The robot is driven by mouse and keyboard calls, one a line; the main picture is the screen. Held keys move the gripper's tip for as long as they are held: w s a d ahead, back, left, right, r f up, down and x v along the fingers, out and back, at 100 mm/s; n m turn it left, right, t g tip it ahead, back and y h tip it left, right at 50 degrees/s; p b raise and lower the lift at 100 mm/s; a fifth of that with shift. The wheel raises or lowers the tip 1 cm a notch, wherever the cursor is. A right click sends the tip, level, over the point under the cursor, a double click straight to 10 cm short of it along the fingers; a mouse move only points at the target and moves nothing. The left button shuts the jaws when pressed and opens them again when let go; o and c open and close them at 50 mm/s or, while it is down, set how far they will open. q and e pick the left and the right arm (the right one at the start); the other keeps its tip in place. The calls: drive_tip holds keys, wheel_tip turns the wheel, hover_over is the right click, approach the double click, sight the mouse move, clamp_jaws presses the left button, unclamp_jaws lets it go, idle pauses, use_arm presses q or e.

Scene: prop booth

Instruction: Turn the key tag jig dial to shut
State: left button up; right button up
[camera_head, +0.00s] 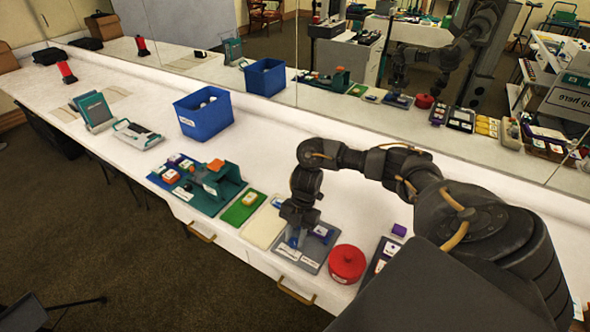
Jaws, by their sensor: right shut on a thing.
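My right gripper (293,238) points down over a grey tray (312,262) near the front edge of the counter. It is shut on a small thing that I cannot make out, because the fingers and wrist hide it. A teal fixture (222,180) with an orange block (216,165) on top stands to the left, apart from the gripper. I cannot tell which thing is the key tag jig, and no dial is clearly visible. My left gripper is not in view.
A red round pot (347,263) stands close right of the tray. A cream mat (263,228) and green tray (243,208) lie to its left. A blue bin (203,112) stands farther back. A mirror runs along the counter's back. The counter between bin and arm is clear.

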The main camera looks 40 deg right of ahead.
drive_tip(key=shift+n, duration=0.3)
drive_tip(key=o, duration=1)
drive_tip(key=shift+c, duration=0.2)
drive_tip(key=shift+r, duration=0.1)
drive_tip(key=v, duration=1)
drive_tip(key=shift+r, duration=0.3)
drive_tip(key=shift+w, duration=0.1)
